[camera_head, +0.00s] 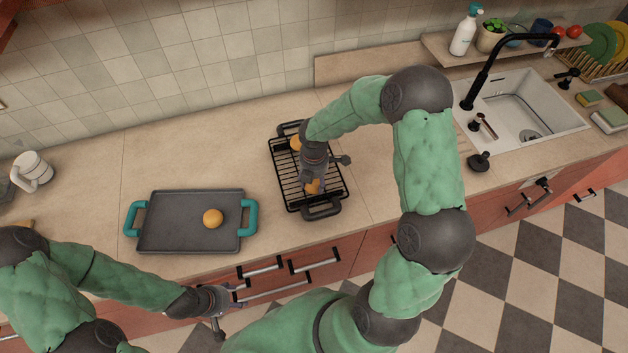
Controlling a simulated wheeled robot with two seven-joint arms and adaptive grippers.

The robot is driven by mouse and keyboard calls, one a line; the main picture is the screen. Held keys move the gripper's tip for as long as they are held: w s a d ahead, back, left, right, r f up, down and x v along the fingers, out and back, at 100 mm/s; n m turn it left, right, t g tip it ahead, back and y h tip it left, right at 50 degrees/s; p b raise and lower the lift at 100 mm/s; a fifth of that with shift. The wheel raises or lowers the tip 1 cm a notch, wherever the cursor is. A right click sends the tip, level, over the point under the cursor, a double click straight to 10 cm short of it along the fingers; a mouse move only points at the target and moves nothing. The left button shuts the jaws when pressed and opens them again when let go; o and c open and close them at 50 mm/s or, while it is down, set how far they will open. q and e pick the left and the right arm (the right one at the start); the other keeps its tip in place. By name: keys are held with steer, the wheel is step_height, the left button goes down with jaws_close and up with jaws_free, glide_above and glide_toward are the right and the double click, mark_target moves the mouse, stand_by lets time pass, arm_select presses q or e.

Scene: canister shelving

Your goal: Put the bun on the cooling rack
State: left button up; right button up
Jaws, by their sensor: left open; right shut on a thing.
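One bun (213,218) lies on the grey baking tray (165,242) with teal handles, toward its right side. The black cooling rack (284,182) stands to the right of the tray. My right gripper (313,180) points down over the rack and is shut on a bun (313,188), at or just above the wires; I cannot tell whether it touches them. Another orange-brown bun (295,143) shows at the rack's far end, partly hidden by my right arm. My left gripper (228,299) is open and empty, in front of the counter's edge below the tray.
A white mug (32,171) stands at the far left. On the right are a sink (525,109) with a black tap (492,66) and a shelf with a soap bottle (465,32). The counter between tray and wall is clear.

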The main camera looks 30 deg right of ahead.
steer(key=o, duration=1.2)
steer(key=shift+f, duration=0.1)
step_height(320, 180, up, 12)
steer(key=shift+r+p, duration=0.2)
steer(key=shift+p, duration=0.4)
